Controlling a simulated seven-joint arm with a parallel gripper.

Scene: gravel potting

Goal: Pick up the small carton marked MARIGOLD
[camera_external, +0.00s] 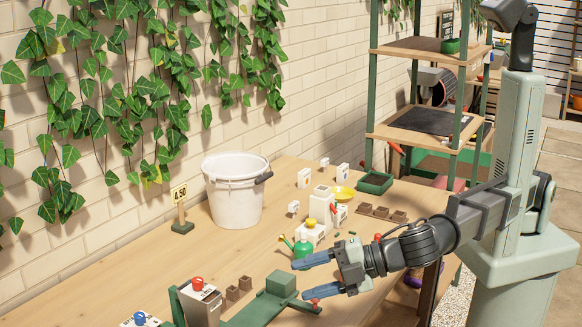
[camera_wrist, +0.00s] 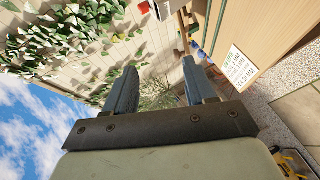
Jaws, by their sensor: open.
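Several small white cartons stand on the wooden table in the external view: one at the back (camera_external: 304,178), one to its right (camera_external: 344,170), one smaller one nearer the front (camera_external: 293,209). Their lettering is too small to read, so I cannot tell which is marked MARIGOLD. My gripper (camera_external: 298,280) is open and empty, with blue fingers pointing left above the table's front part, nearer the camera than these cartons. In the wrist view my gripper (camera_wrist: 160,70) has nothing between its fingers, and no readable carton shows.
A white bucket (camera_external: 235,200) stands at the wall. A green watering can (camera_external: 303,247) is just behind my gripper, and a green block (camera_external: 281,283) is beside it. A grey container with a red knob (camera_external: 200,303) stands front left. Bare tabletop (camera_external: 130,270) lies left.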

